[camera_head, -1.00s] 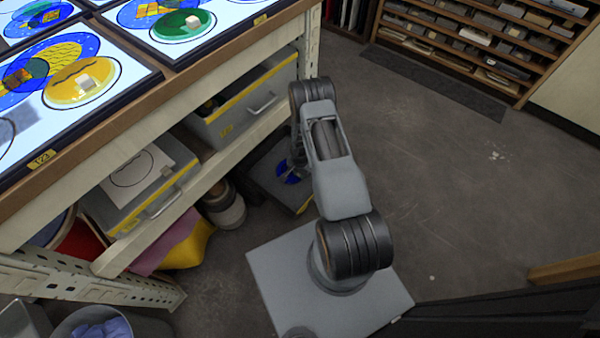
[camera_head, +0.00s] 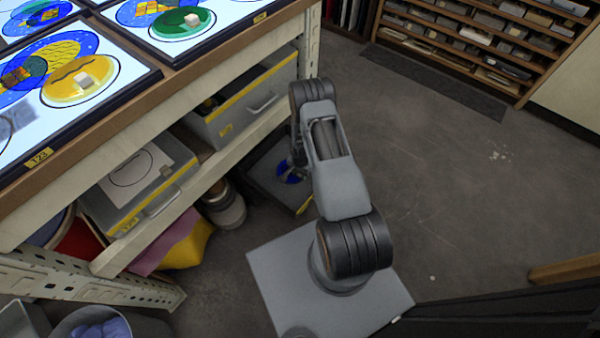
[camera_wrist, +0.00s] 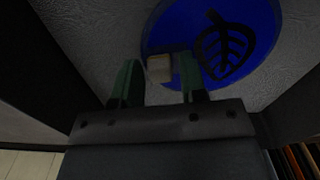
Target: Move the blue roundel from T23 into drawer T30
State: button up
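The blue roundel (camera_wrist: 228,40), with a dark leaf drawing and a small cream block (camera_wrist: 160,67) at its left side, lies on a grey textured surface in the wrist view. In the head view the roundel (camera_head: 288,172) is inside an open low drawer (camera_head: 262,180), partly hidden by my arm. The drawer's label is too small to read. My gripper (camera_wrist: 158,82) has its two green-lined fingers apart, with the cream block in the gap just past the tips. The lit panel labelled T23 (camera_head: 40,158) is on the bench at the left.
The T23 panel carries a yellow disc (camera_head: 62,92) with a pale block. Another panel holds a green disc (camera_head: 172,27). Two shelf drawers (camera_head: 235,130) (camera_head: 125,215) are beside the open one. A bin (camera_head: 65,335) stands at lower left. The floor to the right is clear.

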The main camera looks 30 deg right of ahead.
jog(key=shift+o, duration=1)
